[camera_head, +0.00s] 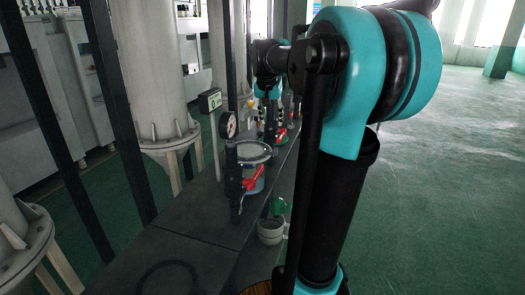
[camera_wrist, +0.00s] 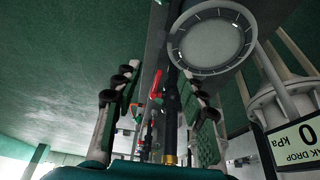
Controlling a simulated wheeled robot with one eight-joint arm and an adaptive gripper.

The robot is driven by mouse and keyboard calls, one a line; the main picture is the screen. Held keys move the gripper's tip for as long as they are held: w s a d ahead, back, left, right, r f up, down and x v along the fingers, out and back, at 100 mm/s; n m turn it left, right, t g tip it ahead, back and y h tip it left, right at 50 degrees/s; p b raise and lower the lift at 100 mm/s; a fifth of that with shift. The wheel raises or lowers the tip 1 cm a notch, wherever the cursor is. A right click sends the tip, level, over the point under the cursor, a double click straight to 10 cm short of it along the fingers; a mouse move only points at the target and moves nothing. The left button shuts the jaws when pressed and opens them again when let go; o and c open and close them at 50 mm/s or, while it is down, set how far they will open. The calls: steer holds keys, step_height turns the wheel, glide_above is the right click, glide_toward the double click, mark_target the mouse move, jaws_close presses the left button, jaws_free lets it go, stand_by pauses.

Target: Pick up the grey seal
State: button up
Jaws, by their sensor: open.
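I cannot pick out the grey seal with certainty in either view. A thin dark ring (camera_head: 168,268) lies flat on the near end of the dark bench in the head view. My gripper (camera_wrist: 158,82) is open in the wrist view, its two padded fingers apart. Red-handled valve parts and dark pipework show beyond and between the fingers, and I see nothing gripped. In the head view my gripper is mostly hidden behind my arm, over the far part of the bench, well away from the ring.
A dial gauge (camera_head: 228,125), a small display (camera_head: 210,100) and a red valve handle (camera_head: 254,179) stand along the bench (camera_head: 195,215). A grey cup (camera_head: 271,232) is beside its edge. Dark posts and large pale cylinders crowd the left. Open green floor (camera_head: 450,180) lies right.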

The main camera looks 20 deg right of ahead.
glide_above(275, 148)
steer(key=s+a, duration=0.1)
steer(key=s, duration=0.1)
step_height(275, 148, down, 9)
steer(key=shift+s+a+x, duration=0.1)
steer(key=shift+x, duration=1.35)
steer(key=shift+s+a+x, duration=0.15)
steer(key=shift+x, duration=1.35)
steer(key=shift+f, duration=0.15)
steer(key=shift+c, duration=0.6)
jaws_close()
